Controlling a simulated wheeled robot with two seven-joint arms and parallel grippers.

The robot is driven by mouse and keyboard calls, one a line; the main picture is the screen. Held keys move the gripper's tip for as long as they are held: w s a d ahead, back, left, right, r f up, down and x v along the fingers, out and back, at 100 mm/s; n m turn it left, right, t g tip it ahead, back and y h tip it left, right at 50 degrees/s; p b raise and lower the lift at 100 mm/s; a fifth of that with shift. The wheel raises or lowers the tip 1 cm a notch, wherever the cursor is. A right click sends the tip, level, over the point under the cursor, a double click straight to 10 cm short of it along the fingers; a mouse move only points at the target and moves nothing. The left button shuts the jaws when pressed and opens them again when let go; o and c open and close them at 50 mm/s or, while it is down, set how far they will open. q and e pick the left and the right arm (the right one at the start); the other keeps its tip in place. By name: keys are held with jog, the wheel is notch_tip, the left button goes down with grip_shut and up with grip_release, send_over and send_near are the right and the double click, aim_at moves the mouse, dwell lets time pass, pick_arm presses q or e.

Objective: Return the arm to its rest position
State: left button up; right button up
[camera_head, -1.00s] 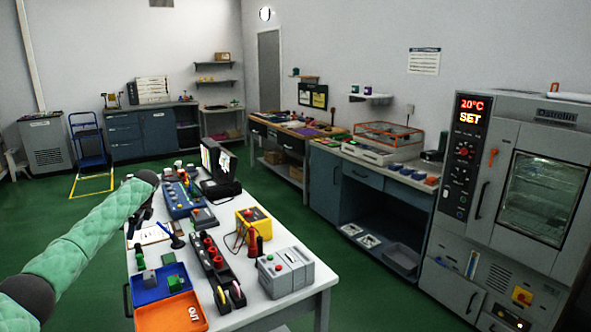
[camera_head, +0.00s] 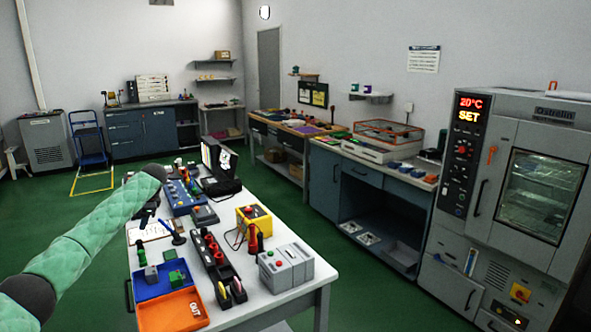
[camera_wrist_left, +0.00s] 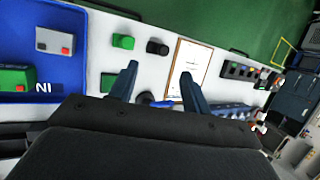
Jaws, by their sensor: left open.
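My left arm (camera_head: 90,235), in a green quilted sleeve, reaches in from the left in the head view, over the left edge of the white workbench (camera_head: 245,300). My left gripper (camera_wrist_left: 159,70) is open, and nothing shows between its two dark fingers in the wrist view. It hangs above the bench, over a white sheet on a brown board (camera_wrist_left: 188,68). In the head view the gripper is mostly hidden behind the arm's end. My right gripper is not in view.
The bench holds a blue tray (camera_head: 148,291), an orange OUT tray (camera_head: 165,318), a black rack (camera_head: 220,268), a grey box (camera_head: 287,268) and a yellow box (camera_head: 252,219). An oven (camera_head: 455,240) stands at right. Green floor (camera_head: 375,300) lies clear between bench and oven.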

pick_arm(q)
jog(key=w+d+r+n+t, duration=0.1)
jog(key=d+r+n+t, duration=0.4)
jog(key=d+r, duration=1.1)
jog(key=s+d+f+t+h, duration=0.2)
jog(key=s+d+f, duration=0.25)
jog(key=d, duration=0.35)
jog(key=s+d+f+t+h, duration=0.1)
jog(key=s+d+f+t, duration=0.15)
jog(key=s+d, duration=0.4)
jog(key=s+d+f+n+g+h, duration=0.1)
jog(key=s+d+f+g, duration=0.2)
jog(key=s+f, duration=1.3)
jog(key=s+d+f+n+g+h, duration=0.1)
jog(key=s+d+f+g, duration=0.1)
jog(key=s+f, duration=1.4)
jog(key=s+d+f+n+g+h, duration=0.1)
jog(key=s+d+f+n+g, duration=0.1)
jog(key=s+f, duration=1.4)
jog(key=s+d+g, duration=0.1)
jog(key=s+g, duration=0.1)
jog(key=s, duration=1)
jog(key=shift+s+d+f+g, duration=0.2)
jog(key=shift+d+f+g, duration=0.15)
jog(key=shift+f, duration=0.05)
jog(key=shift+a, duration=0.1)
